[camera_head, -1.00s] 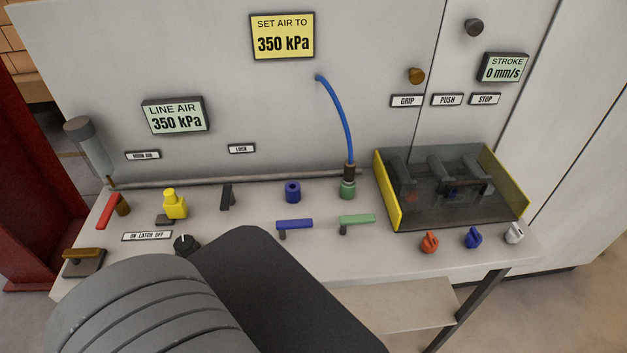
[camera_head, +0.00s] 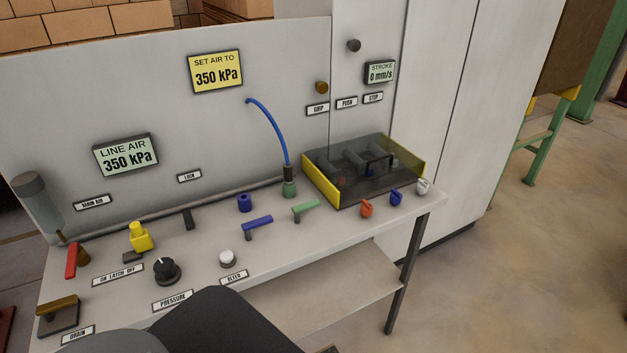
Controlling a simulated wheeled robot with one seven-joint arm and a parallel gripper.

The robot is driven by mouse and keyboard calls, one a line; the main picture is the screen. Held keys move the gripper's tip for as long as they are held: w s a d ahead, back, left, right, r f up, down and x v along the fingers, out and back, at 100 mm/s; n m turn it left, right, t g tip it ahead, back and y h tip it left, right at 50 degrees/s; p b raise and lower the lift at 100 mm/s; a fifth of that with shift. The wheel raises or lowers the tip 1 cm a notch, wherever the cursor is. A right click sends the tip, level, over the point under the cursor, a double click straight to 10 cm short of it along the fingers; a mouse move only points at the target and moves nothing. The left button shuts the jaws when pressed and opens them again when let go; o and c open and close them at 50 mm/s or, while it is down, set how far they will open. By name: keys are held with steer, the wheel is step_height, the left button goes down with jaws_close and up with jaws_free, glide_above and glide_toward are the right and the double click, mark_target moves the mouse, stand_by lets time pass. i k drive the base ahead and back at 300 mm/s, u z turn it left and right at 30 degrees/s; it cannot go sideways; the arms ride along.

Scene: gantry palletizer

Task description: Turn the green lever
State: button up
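The green lever (camera_head: 306,206) stands on the bench top, right of the blue lever (camera_head: 258,222) and in front of the green fitting (camera_head: 289,189) where the blue hose ends. Its handle lies roughly level, pointing right and slightly away from its short dark post. Nothing touches it. A dark part of my arm shows at the bottom of the view, in front of the bench. My gripper is not in view.
A black pressure knob (camera_head: 166,271) and a white bleed button (camera_head: 227,258) are nearer. Open floor (camera_head: 520,270) lies right of the bench.

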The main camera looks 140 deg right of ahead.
mark_target(311, 205)
steer(key=z, duration=5)
steer(key=i, duration=0.5)
steer(key=z, duration=0.75)
steer(key=k, duration=0.9)
steer(key=u, duration=0.95)
steer(key=i, duration=0.6)
steer(key=u, duration=0.05)
